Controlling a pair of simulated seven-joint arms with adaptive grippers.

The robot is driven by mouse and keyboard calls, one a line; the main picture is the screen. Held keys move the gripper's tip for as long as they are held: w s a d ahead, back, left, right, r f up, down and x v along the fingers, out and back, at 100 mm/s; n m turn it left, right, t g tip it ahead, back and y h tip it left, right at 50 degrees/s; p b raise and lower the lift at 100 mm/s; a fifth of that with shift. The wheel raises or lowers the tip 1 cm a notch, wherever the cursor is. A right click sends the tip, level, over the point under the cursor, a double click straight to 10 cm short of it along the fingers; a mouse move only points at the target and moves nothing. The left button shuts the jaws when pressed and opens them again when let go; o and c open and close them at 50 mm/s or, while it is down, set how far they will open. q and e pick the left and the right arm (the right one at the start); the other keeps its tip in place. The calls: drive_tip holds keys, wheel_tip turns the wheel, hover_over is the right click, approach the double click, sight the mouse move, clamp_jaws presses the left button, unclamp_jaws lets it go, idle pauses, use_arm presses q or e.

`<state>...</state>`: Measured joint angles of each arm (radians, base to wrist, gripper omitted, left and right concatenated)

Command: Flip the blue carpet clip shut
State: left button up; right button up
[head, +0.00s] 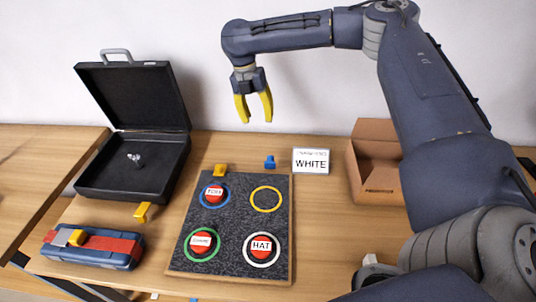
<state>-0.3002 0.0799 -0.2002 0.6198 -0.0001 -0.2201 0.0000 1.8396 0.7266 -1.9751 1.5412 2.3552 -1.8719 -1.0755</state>
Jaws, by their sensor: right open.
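The blue clip (269,162) is small and stands at the back edge of the dark grey carpet board (228,222), right of its middle. It seems to stick up; the picture is too small to tell its hinge position. A yellow clip (220,170) sits at the same back edge, further left. My right gripper (257,120) has yellow fingers that point down, spread apart and empty. In the picture it is above and slightly left of the blue clip, apart from it. My left gripper is out of view.
The board carries coloured rings and red labelled discs (262,246). A WHITE sign (311,161) stands close right of the blue clip. An open cardboard box (375,165) is further right, an open black case (135,160) left. A blue-red case (93,248) and yellow piece (143,212) lie front left.

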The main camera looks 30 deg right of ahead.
sight(270, 156)
drive_tip(key=s+d+f, duration=0.1)
drive_tip(key=f, duration=0.4)
drive_tip(key=d+f, duration=0.1)
drive_tip(key=f, duration=0.5)
drive_tip(key=s+d+f, duration=0.1)
drive_tip(key=f, duration=0.5)
drive_tip(key=shift+s+d+f, duration=0.1)
drive_tip(key=shift+s+f, duration=0.1)
drive_tip(key=shift+s, duration=0.15)
drive_tip(key=shift+c, duration=0.2)
clamp_jaws()
